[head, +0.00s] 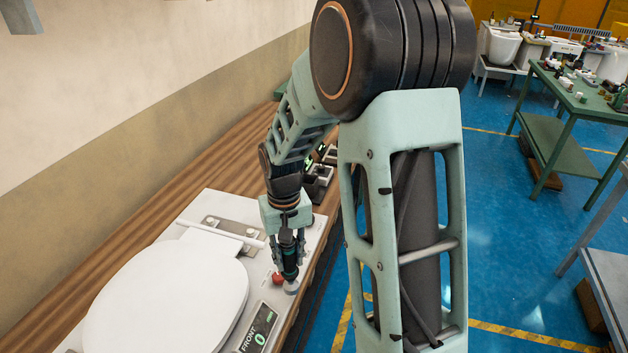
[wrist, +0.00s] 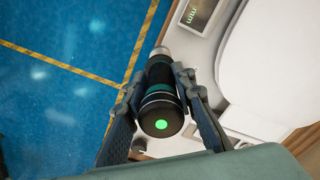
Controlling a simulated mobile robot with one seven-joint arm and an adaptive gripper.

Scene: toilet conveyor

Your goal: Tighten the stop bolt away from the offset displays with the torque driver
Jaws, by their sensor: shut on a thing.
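My gripper (head: 288,246) is shut on the torque driver (head: 290,268), a dark cylinder with teal bands. In the wrist view my gripper (wrist: 162,78) has a finger on each side of the driver (wrist: 161,110), whose rear end shows a green light. The driver points down at the near right edge of the white fixture plate. A grey round piece (head: 291,287) shows at its lower end; I cannot tell whether it is the stop bolt's head or the driver's socket. A display (head: 258,328) reading "FRONT 0" lies close by; it also shows in the wrist view (wrist: 198,12).
A white toilet seat (head: 165,300) lies on the plate (head: 312,236), with a metal hinge bracket (head: 235,232) behind it. A red round part (head: 278,279) sits beside the driver's tip. Dark devices (head: 318,178) stand farther along the wooden conveyor (head: 213,160). Blue floor (head: 500,220) is open at right.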

